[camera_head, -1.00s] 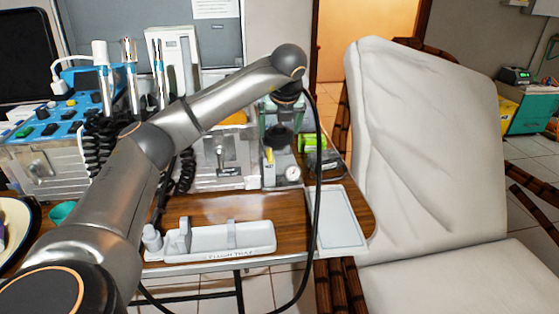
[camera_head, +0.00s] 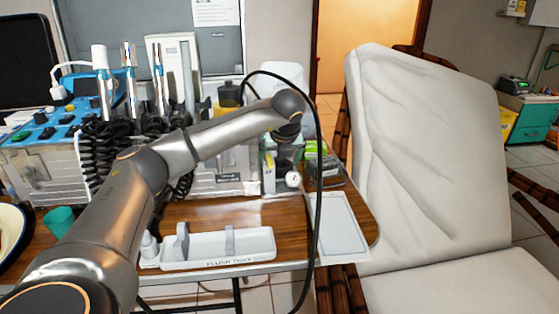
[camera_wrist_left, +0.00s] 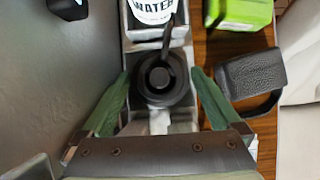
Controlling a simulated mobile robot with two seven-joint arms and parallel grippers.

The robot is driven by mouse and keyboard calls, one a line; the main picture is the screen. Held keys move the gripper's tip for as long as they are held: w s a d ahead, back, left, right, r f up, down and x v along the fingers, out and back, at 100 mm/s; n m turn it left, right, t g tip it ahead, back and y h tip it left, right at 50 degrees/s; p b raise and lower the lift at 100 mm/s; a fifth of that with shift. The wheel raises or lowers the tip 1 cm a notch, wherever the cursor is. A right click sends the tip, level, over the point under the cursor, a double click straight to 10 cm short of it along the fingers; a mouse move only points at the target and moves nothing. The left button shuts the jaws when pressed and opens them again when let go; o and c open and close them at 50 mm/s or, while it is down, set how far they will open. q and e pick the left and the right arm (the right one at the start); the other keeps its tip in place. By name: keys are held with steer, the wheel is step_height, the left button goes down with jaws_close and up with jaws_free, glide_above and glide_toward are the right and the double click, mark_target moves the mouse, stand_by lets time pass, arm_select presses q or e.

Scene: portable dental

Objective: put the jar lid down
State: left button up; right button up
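My left gripper (camera_head: 284,148) hangs low over the far right part of the wooden cart top. In the left wrist view, its two green fingers (camera_wrist_left: 160,82) stand on either side of a round black jar lid (camera_wrist_left: 160,80) with a raised ring in its middle. The fingertips appear to meet the lid's left and right edges. A grey holder shows just beneath and around the lid; I cannot tell whether the lid touches it. In the head view my wrist mostly hides the lid. My right gripper is not in view.
A white container marked WATER (camera_wrist_left: 152,10) stands close beyond the lid. A green box (camera_wrist_left: 240,12) and a black case (camera_wrist_left: 252,75) lie to the right. The pale flat tray (camera_head: 340,225) is empty. A white flush tray (camera_head: 205,264) lies at the cart's front. Bare wood lies between.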

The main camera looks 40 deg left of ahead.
arm_select(q)
steer(key=shift+r, duration=0.1)
steer(key=p+v, duration=0.3)
steer(key=v, duration=0.9)
steer(key=shift+d, duration=0.1)
